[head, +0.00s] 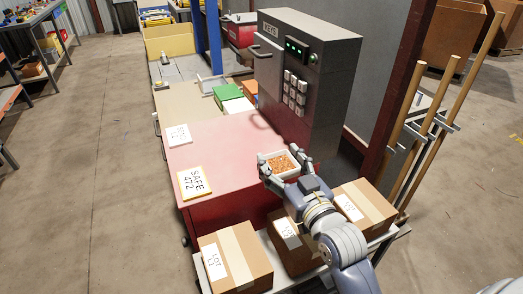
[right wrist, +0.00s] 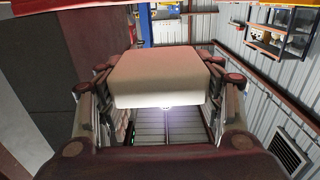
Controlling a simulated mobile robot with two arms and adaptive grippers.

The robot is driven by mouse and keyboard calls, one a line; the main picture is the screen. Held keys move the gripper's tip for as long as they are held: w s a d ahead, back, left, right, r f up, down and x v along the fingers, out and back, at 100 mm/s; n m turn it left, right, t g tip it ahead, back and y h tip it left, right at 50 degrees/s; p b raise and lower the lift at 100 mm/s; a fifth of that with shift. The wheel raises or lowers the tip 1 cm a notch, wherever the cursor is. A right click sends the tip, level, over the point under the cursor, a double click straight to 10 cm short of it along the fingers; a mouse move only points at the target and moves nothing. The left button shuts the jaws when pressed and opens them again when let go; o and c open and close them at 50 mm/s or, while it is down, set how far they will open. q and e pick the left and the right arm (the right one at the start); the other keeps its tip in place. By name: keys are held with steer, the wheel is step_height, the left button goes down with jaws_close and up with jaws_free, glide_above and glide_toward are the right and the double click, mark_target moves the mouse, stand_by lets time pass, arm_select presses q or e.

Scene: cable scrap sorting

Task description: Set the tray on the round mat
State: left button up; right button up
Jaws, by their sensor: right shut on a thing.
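A small white tray (head: 287,175) with orange-brown scrap in it is in my right gripper (head: 283,161). The gripper's fingers close on its two sides. In the head view the tray appears level over the right part of the red bench top (head: 215,145), in front of the grey keypad cabinet. I cannot tell how high it is above that top. In the right wrist view the tray (right wrist: 157,80) shows as a pale block between the two fingers. I see no round mat in these frames. My left gripper is not in view.
The grey keypad cabinet (head: 313,65) stands behind the tray. A "SAFE 472" card (head: 194,182) and another card (head: 174,135) lie on the left of the red top. Cardboard boxes (head: 236,255) stand in front. Green boxes (head: 232,98) lie farther back. The red top's middle is clear.

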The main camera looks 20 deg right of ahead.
glide_above(265, 152)
steer(key=s+a, duration=0.1)
steer(key=s, duration=0.2)
steer(key=shift+w+a+f, duration=0.1)
steer(key=shift+w+f, duration=0.05)
steer(key=shift+f, duration=0.3)
steer(key=shift+w+f, duration=0.1)
steer(key=shift+f, duration=1.7)
steer(key=o, duration=1.1)
steer(key=shift+f, duration=0.15)
